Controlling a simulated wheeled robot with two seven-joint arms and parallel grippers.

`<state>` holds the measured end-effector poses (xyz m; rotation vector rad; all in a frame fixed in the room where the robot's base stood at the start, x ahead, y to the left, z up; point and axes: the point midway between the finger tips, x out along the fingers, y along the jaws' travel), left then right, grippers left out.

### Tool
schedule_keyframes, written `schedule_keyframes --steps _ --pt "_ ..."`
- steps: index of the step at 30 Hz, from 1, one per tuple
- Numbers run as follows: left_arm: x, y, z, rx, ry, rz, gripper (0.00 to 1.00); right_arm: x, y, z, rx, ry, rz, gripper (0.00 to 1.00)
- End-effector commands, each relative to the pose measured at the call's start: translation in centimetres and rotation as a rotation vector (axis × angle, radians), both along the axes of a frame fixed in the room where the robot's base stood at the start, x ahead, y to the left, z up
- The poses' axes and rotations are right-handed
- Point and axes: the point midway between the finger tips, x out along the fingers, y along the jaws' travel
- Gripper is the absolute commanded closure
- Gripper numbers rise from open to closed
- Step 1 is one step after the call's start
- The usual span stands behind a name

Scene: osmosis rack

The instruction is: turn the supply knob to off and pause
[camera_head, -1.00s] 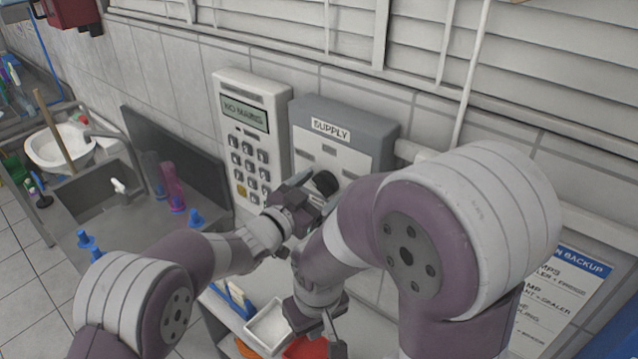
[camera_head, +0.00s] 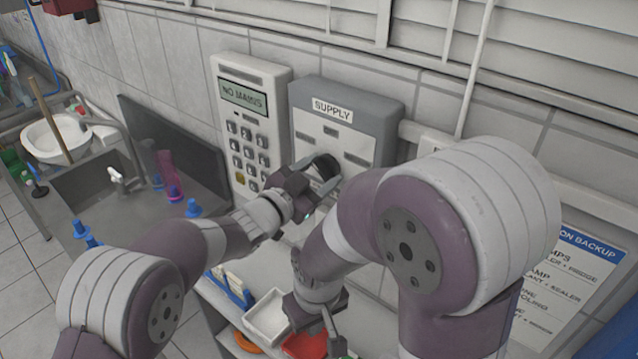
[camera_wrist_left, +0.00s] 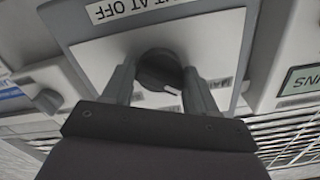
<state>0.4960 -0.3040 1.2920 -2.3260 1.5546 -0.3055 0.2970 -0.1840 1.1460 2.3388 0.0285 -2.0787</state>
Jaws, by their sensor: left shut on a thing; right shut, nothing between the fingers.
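The grey supply box (camera_head: 385,118) labelled SUPPLY is on the tiled wall, with a pale front plate bearing small labels. Its round black knob (camera_wrist_left: 158,70) is in the left wrist view, with a white pointer mark toward the lower right of that upside-down picture. My left gripper (camera_head: 322,176) is at the knob, its fingers on either side and shut on it; in the head view the gripper mostly hides the knob. My right gripper (camera_head: 332,330) is low, over the trays, shut and empty.
A white keypad meter (camera_head: 280,85) reading NO MAINS is left of the box. A sink (camera_head: 85,185) stands further left. A white tray (camera_head: 268,318) and a red tray (camera_head: 305,345) are below. My right arm crosses close to the box's right side.

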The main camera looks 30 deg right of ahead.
Motion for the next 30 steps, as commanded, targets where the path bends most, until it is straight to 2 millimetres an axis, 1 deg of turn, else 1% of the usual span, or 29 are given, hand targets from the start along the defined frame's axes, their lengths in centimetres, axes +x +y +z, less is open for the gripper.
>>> schedule_keyframes --steps 1,6,12,21,30 --pt "0.0 0.0 -0.6 0.006 -0.039 -0.001 0.73 0.0 0.0 -1.7 0.0 0.0 0.0 1.0" --pt "0.0 0.0 -0.6 0.067 -0.184 -0.001 0.73 0.0 0.0 -4.7 0.0 0.0 0.0 1.0" --pt "0.0 0.0 -0.5 0.14 -0.359 -0.001 0.73 0.0 0.0 -7.5 0.0 0.0 0.0 1.0" --pt "0.0 0.0 -0.1 0.239 -0.595 0.0 0.73 0.0 0.0 -10.6 0.0 0.0 0.0 1.0" --pt "0.0 0.0 0.2 0.304 -0.751 -0.002 0.73 0.0 0.0 -12.2 0.0 0.0 0.0 1.0"
